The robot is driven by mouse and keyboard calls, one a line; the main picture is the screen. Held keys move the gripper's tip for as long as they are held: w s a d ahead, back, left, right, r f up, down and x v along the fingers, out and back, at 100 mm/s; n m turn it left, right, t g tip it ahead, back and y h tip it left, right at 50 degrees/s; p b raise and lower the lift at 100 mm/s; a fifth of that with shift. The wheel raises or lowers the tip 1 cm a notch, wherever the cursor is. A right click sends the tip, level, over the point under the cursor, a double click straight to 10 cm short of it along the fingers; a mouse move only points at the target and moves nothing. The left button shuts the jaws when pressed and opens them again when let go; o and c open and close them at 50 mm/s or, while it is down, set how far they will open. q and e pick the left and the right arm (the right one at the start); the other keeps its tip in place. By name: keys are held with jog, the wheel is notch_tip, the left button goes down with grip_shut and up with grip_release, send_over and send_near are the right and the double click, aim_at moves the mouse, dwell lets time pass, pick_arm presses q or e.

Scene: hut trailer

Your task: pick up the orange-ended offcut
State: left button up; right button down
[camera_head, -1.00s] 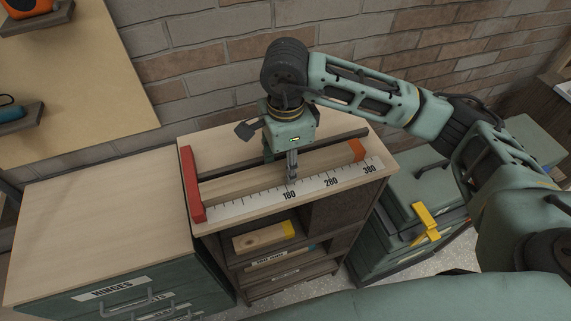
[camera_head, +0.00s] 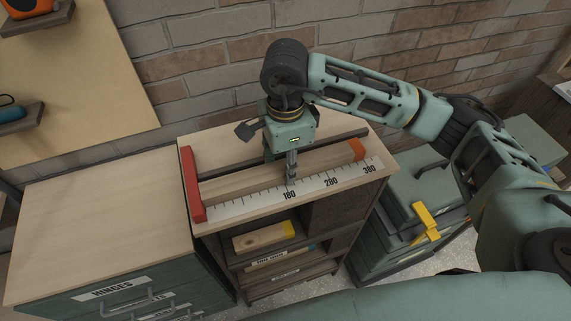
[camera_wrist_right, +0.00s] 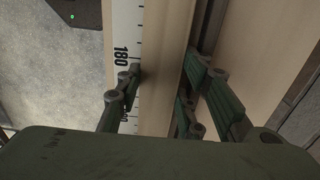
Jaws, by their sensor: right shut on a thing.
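The orange-ended offcut (camera_head: 245,181) is a long pale wooden bar on the measuring bench top, with its orange end (camera_head: 357,150) to the right. It lies behind the white ruler strip (camera_head: 238,206), its left end near the red stop (camera_head: 191,186). My right gripper (camera_head: 291,172) points down over its middle, near the 180 mark, and is shut on it. In the right wrist view the offcut (camera_wrist_right: 166,50) runs between the fingers of my right gripper (camera_wrist_right: 166,76). The orange end is not visible there. My left gripper is not in view.
A yellow-ended wooden piece (camera_head: 262,238) lies in the shelf below. A drawer cabinet (camera_head: 100,225) labelled HINGES stands at left with a clear top. A green case with a yellow latch (camera_head: 427,223) stands at right. A brick wall (camera_head: 210,60) is behind.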

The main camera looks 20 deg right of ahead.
notch_tip(320, 180, up, 5)
jog(key=shift+f+p, duration=0.2)
jog(key=shift+p, duration=0.6)
jog(key=s+d+r+p, duration=0.1)
jog(key=s+d+r, duration=0.1)
jog(key=s, duration=0.3)
jog(key=s+d+r, duration=0.2)
jog(key=s+r, duration=0.2)
jog(key=s, duration=0.1)
jog(key=shift+s+d+r+p, duration=0.15)
jog(key=shift+s+d+p, duration=0.1)
jog(key=shift+s+p, duration=0.15)
jog(key=shift+s, duration=0.1)
